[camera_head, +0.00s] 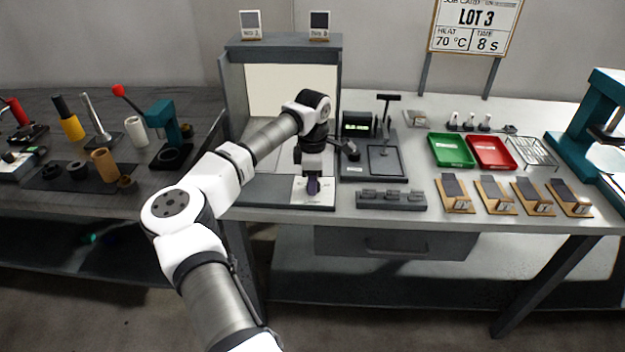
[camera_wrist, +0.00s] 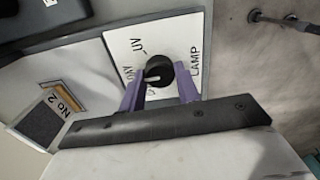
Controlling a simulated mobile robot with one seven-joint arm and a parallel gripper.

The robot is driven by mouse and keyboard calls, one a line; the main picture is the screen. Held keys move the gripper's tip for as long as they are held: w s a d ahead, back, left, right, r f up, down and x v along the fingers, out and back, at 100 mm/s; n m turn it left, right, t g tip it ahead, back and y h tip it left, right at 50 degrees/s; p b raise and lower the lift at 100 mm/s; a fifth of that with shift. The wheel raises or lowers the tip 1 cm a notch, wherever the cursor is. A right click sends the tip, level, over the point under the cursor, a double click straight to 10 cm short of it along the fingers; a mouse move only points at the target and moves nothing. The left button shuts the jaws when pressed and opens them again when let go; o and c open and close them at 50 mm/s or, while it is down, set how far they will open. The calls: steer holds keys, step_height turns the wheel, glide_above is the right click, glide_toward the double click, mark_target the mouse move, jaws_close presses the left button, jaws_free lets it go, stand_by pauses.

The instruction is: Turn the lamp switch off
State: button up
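The lamp switch is a round black knob (camera_wrist: 159,71) on a white plate (camera_wrist: 182,32) lettered LAMP and UV, with further lettering partly hidden by a finger. A pale pointer mark on the knob faces the left side of the wrist picture; which label it meets I cannot tell. My gripper (camera_wrist: 160,80) has its two purple fingers on either side of the knob, apart, with a slim gap seeming to show. In the head view the plate (camera_head: 325,198) lies at the front of the booth base, and my gripper (camera_head: 313,186) points straight down over it, hiding the knob.
A grey booth (camera_head: 233,90) with a pale back stands behind my gripper. A dark tray station (camera_head: 384,161) and a low grey block (camera_head: 391,200) are close on the right. Green (camera_head: 451,151) and red (camera_head: 491,152) trays lie farther right.

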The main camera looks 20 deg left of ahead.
steer(key=shift+c, duration=1.1)
steer(key=shift+n, duration=0.3)
steer(key=n+b, duration=0.1)
steer(key=n, duration=0.3)
steer(key=n+b, duration=0.1)
steer(key=n, duration=0.3)
steer(key=shift+n+b, duration=0.45)
steer(key=shift+n, duration=1.15)
steer(key=shift+s, duration=0.1)
steer(key=o, duration=1)
steer(key=shift+d, duration=0.1)
steer(key=shift+c, duration=0.2)
